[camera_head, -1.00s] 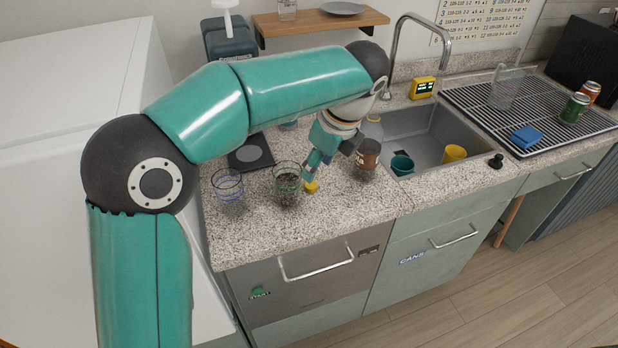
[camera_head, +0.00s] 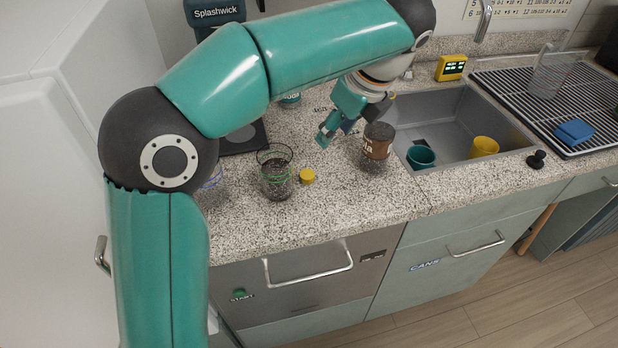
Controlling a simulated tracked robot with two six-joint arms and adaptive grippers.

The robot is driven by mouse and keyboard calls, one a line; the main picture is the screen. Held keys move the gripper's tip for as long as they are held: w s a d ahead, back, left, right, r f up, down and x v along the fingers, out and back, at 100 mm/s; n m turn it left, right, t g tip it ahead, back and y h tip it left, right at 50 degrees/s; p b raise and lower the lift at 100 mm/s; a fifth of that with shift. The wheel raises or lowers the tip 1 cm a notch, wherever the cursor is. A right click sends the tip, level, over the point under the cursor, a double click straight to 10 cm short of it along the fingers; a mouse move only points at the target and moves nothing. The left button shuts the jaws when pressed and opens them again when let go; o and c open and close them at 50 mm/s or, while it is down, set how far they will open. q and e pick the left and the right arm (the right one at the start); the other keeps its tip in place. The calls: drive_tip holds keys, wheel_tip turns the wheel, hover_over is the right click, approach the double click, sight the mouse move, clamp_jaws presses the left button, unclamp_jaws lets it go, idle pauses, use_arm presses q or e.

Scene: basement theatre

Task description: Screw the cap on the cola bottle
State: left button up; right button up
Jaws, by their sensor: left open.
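The yellow cap (camera_head: 307,177) lies on the speckled counter, right of a dark-filled glass. The cola bottle, with a brown label (camera_head: 376,146), stands on the counter left of the sink; its upper part is partly hidden by my left gripper, and its mouth is not clear. My left gripper (camera_head: 336,131) is open and empty, just left of the bottle and above and beyond the cap, apart from the cap. I cannot tell whether it touches the bottle. My right gripper is not in view.
The glass with green rings (camera_head: 276,178) stands left of the cap; a blue-ringed one (camera_head: 213,188) is mostly behind my arm. The sink (camera_head: 452,142) holds a teal cup (camera_head: 421,157) and a yellow cup (camera_head: 484,147). The counter's front strip is clear.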

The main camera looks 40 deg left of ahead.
use_arm(q)
drive_tip(key=b, duration=0.2)
hover_over(308, 174)
drive_tip(key=d, duration=0.2)
drive_tip(key=f, duration=1)
drive_tip(key=shift+s+d, duration=0.2)
drive_tip(key=shift+s, duration=0.1)
drive_tip(key=shift+a+f, duration=0.1)
drive_tip(key=shift+f, duration=0.25)
drive_tip(key=shift+x, duration=2.6)
drive_tip(key=c, duration=0.5)
